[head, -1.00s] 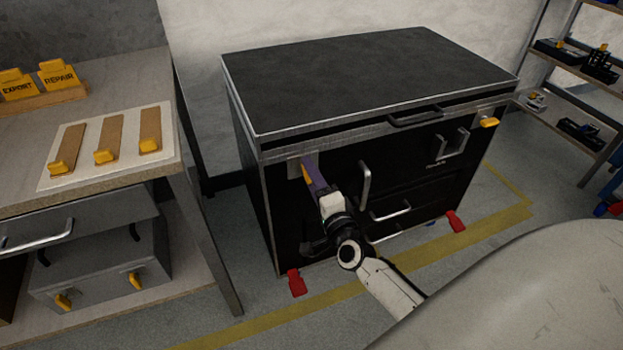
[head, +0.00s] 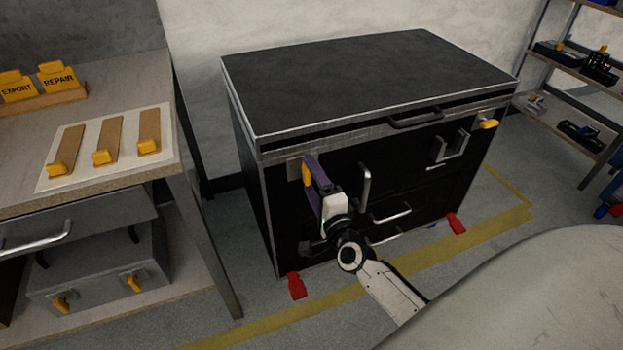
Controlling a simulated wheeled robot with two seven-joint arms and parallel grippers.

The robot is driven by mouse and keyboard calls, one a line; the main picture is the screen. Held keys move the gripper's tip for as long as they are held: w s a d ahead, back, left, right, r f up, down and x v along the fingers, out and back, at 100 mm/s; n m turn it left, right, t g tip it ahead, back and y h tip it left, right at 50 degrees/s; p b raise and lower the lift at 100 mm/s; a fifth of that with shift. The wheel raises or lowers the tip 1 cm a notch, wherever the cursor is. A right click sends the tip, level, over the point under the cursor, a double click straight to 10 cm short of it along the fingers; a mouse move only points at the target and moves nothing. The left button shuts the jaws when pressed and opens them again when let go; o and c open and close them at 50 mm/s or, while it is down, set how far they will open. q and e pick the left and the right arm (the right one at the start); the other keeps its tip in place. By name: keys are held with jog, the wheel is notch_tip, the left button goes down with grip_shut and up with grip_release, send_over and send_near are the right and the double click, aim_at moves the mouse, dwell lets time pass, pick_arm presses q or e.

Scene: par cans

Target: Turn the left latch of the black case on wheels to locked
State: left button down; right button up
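The black case on wheels (head: 340,80) stands in the middle with its lid down. Its left latch (head: 307,174) is a yellow handle on a metal plate at the front's upper left; the handle points roughly straight up and down. My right gripper (head: 314,178), with purple fingers, is at this latch. The right latch (head: 488,124) is yellow and lies roughly sideways. My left gripper is not in view.
A bench (head: 120,180) with yellow-tabbed slats stands at the left, a grey case (head: 105,270) on its lower shelf. Handles (head: 364,186) stick out of the case front near my gripper. Red wheel pedals (head: 296,286) are at the floor. Shelving (head: 580,100) is at the right.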

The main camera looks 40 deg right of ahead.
pick_arm(q)
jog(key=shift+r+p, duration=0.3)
jog(key=shift+p, duration=0.15)
pick_arm(e)
jog(key=v, duration=1)
jog(key=shift+s, duration=0.2)
jog(key=s+a+f+n+g+y+p, duration=0.25)
jog(key=s+a+n+y, duration=0.2)
jog(key=a+n, duration=0.35)
jog(key=s+a+f+n+g+y+p, duration=0.1)
jog(key=s+a+n+g+y+p, duration=0.2)
jog(key=s+a+n, duration=0.35)
jog(key=s+a+f+n+g+p, duration=0.2)
jog(key=s+a+n+g, duration=0.1)
jog(key=s+n, duration=0.3)
jog(key=n, duration=0.2)
jog(key=shift+f+n, duration=0.35)
jog(key=shift+f, duration=0.05)
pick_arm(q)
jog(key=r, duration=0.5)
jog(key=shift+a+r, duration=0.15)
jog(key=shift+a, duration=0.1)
pick_arm(e)
jog(key=shift+f+h, duration=0.1)
jog(key=shift+h, duration=0.15)
jog(key=shift+c, duration=0.5)
